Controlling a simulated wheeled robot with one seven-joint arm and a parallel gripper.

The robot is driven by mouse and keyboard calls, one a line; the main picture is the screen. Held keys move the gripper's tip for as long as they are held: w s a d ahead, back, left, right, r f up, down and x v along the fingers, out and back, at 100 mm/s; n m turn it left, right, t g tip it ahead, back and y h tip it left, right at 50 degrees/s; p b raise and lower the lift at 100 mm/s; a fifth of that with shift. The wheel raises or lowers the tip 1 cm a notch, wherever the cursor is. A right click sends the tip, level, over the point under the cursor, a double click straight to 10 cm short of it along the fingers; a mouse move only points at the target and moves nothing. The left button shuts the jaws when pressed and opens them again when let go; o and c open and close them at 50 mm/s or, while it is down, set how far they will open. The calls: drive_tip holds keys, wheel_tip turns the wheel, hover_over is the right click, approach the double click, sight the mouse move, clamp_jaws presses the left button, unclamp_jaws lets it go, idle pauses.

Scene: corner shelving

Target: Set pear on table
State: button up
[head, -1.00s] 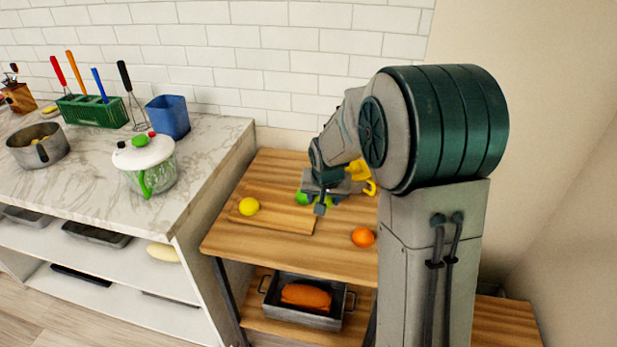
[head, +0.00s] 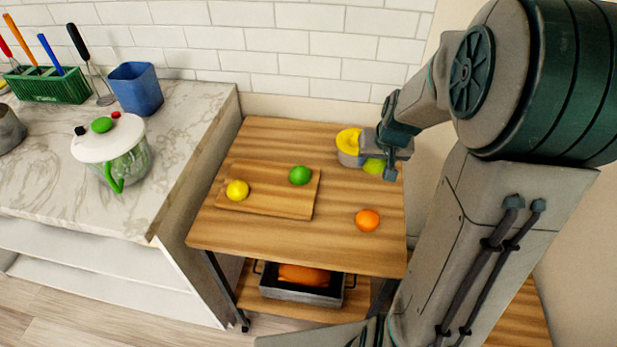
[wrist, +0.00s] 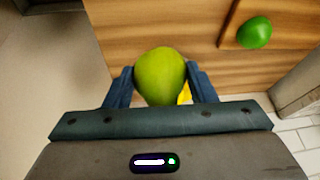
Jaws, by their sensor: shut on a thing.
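The yellow-green pear (head: 373,167) is between the fingers of my gripper (head: 388,160) at the right side of the wooden table (head: 290,248). The wrist view shows the pear (wrist: 160,72) held between both blue fingers of my gripper (wrist: 160,84), with wood below it. My gripper is shut on the pear. I cannot tell whether the pear touches the tabletop. The gripper hides part of it in the head view.
A yellow and grey item (head: 348,146) sits just left of the pear. A cutting board (head: 270,203) holds a lemon (head: 237,190) and a lime (head: 300,175). An orange (head: 367,220) lies near the front right. Bare wood shows between board and orange.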

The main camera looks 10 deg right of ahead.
drive_tip(key=s+d, duration=0.2)
drive_tip(key=s, duration=0.1)
hover_over(339, 186)
drive_tip(key=s, duration=0.2)
drive_tip(key=f, duration=0.7)
drive_tip(key=shift+w+a, duration=0.1)
drive_tip(key=shift+w, duration=0.1)
drive_tip(key=shift+f, duration=2)
drive_tip(key=shift+f, duration=0.25)
drive_tip(key=o, duration=1)
drive_tip(key=shift+r, duration=0.1)
